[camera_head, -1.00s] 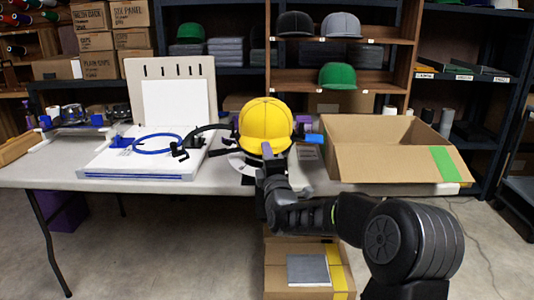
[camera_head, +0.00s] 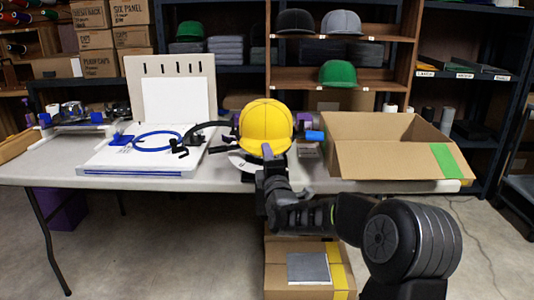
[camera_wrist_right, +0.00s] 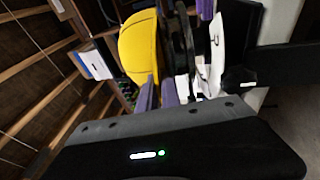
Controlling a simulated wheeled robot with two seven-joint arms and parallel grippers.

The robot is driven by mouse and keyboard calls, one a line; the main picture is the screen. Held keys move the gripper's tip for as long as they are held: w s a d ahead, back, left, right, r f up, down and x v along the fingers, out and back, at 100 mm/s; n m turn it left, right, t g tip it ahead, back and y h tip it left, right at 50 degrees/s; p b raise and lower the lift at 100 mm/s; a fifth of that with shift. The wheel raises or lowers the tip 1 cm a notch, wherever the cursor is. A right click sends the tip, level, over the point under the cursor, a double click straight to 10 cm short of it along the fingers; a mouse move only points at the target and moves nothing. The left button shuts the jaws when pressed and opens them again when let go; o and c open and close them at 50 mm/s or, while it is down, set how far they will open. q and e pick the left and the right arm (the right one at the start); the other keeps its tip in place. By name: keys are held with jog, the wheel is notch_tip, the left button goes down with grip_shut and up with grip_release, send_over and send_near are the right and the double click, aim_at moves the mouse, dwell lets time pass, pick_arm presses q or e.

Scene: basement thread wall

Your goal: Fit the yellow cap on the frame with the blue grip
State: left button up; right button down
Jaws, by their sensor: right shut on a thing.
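The yellow cap (camera_head: 266,127) is at the middle of the table in the head view, over a dark frame on a round white base (camera_head: 246,165). A blue grip (camera_head: 314,136) sticks out just right of the cap. My right gripper (camera_head: 268,158) is at the cap's near lower edge and is shut on the cap. In the right wrist view the yellow cap (camera_wrist_right: 139,47) is at the fingers, with dark frame parts to its right. The arm and cap hide most of the frame, so I cannot tell how fully the cap sits on it. My left gripper does not show.
An open cardboard box (camera_head: 385,160) stands right of the cap. A white board with a blue ring (camera_head: 157,141) and an upright panel (camera_head: 175,95) are to the left. Other caps, such as a green one (camera_head: 337,73), sit on shelves behind. A lower box (camera_head: 290,282) is on the floor.

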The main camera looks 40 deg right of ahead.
jog(key=c, duration=1.5)
grip_release()
jog(key=shift+r, duration=0.25)
jog(key=p+v, duration=0.1)
jog(key=v, duration=0.6)
jog(key=shift+s+a+f, duration=0.1)
jog(key=shift+s+a, duration=0.05)
jog(key=shift+s, duration=0.15)
